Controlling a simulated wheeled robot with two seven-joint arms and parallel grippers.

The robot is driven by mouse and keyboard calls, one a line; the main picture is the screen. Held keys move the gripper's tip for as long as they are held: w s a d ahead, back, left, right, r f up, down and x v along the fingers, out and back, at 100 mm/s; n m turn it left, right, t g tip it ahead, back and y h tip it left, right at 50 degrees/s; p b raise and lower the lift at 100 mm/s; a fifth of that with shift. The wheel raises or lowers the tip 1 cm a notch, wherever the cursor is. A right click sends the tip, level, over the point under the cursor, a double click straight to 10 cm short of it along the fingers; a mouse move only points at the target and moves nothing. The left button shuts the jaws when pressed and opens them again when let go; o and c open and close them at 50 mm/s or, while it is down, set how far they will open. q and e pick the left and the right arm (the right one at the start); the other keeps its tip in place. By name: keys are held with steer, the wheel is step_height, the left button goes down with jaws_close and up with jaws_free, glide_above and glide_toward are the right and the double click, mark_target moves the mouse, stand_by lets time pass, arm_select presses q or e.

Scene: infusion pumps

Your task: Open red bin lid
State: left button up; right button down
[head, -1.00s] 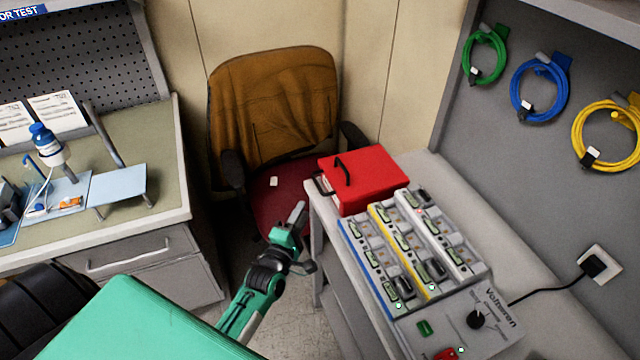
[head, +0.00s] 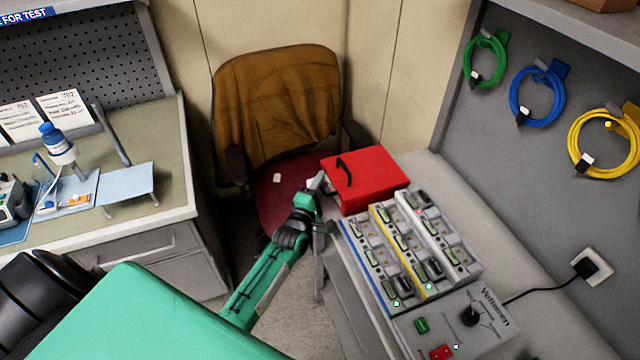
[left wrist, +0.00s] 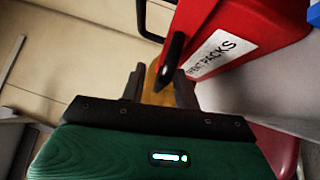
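The red bin (head: 380,180) stands at the far left end of the grey bench, and its lid looks closed. A black handle (head: 344,170) stands up on the bin's top. My left gripper (head: 319,182) is at the bin's left side, with its fingers close to that side. In the left wrist view the red bin (left wrist: 225,25) fills the upper right, with a white label ending in "PACKS". A black handle (left wrist: 172,55) shows just beyond the open fingers (left wrist: 158,88), nearer the right one. I cannot tell whether they touch it. My right gripper is not in view.
Pump modules (head: 410,245) stand right in front of the bin on the bench. A chair (head: 275,120) is behind my left arm. A desk (head: 150,200) with a bottle stands at left. Coiled cables (head: 537,92) hang on the right wall panel.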

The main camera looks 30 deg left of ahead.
arm_select(q)
jaws_close()
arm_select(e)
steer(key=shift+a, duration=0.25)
arm_select(q)
steer(key=s+a, duration=1)
steer(key=s, duration=0.2)
steer(key=shift+a, duration=0.3)
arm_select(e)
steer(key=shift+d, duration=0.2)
arm_select(q)
jaws_free()
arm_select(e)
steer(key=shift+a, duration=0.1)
